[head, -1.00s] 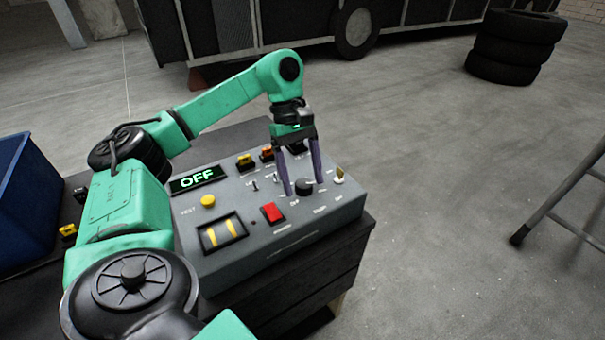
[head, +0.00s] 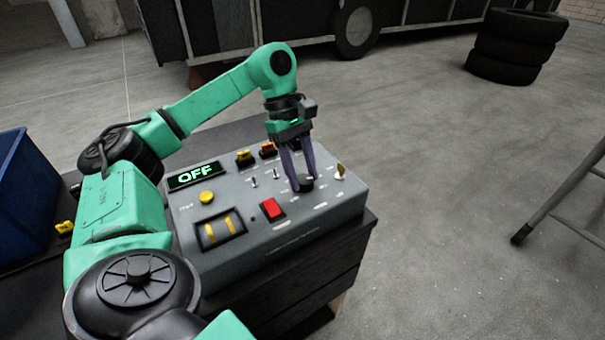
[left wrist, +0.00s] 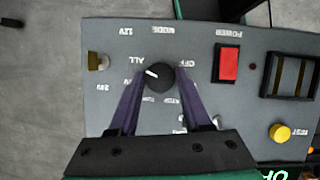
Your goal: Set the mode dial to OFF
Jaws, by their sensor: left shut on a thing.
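The mode dial (head: 306,183) is a round black knob on the sloped grey control panel (head: 270,240). It also shows in the left wrist view (left wrist: 158,79), where its white pointer mark slants toward the label reading ALL; a label that looks like OFF is on its other side. My left gripper (head: 303,182) reaches down from above with its purple fingers on either side of the knob, shut on it. The green display (head: 196,175) on the panel reads OFF.
The panel also has a red switch (head: 272,209), a yellow button (head: 207,198), a brass-coloured key or knob (head: 341,170) and small toggles. A blue bin (head: 22,200) stands at left. A ladder leg (head: 560,195) and stacked tires (head: 516,48) stand on the floor at right.

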